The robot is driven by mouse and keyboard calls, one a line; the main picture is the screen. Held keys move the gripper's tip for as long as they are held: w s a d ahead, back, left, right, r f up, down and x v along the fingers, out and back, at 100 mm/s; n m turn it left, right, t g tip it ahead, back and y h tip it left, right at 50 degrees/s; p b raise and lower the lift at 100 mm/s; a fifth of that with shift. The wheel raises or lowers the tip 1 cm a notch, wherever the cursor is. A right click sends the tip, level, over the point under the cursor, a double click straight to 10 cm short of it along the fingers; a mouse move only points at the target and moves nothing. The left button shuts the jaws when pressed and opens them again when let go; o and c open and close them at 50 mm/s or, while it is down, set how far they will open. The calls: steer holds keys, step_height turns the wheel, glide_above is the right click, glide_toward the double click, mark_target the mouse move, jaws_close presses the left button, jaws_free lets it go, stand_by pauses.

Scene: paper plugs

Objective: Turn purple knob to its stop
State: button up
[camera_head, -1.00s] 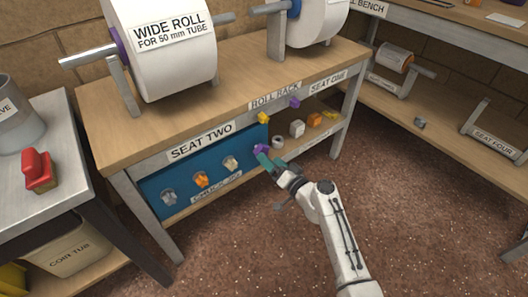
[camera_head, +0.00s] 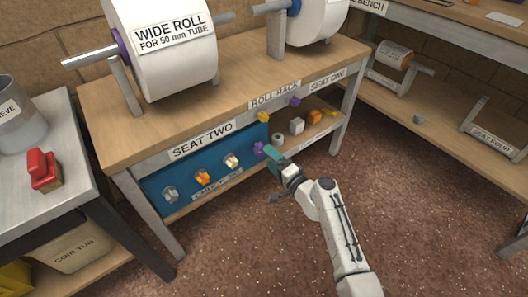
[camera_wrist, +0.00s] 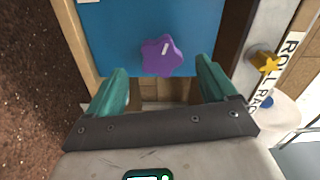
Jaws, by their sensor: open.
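The purple knob (camera_head: 258,148) is on the right part of the blue panel under the rack top. In the wrist view it is a lobed purple knob (camera_wrist: 161,56) with a short white mark near its right side. My gripper (camera_head: 271,153) is close to it, facing the panel. In the wrist view my gripper's (camera_wrist: 160,78) green fingers are spread, one on each side below the knob, with nothing between them. The knob appears ahead of the fingertips, and I see no contact.
A yellow star knob (camera_wrist: 266,62) is on the grey rail at right in the wrist view. Another purple knob (camera_head: 295,102) is on the rack's front rail. Grey, orange and cream knobs (camera_head: 202,177) line the blue panel to the left. Open floor (camera_head: 240,245) lies in front.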

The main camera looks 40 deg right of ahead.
mark_target(260, 147)
steer(key=shift+w, duration=0.1)
steer(key=w+b, duration=0.2)
steer(key=w, duration=0.1)
steer(key=shift+w, duration=0.35)
stand_by(0.3)
steer(key=c, duration=1)
steer(key=shift+c, duration=0.2)
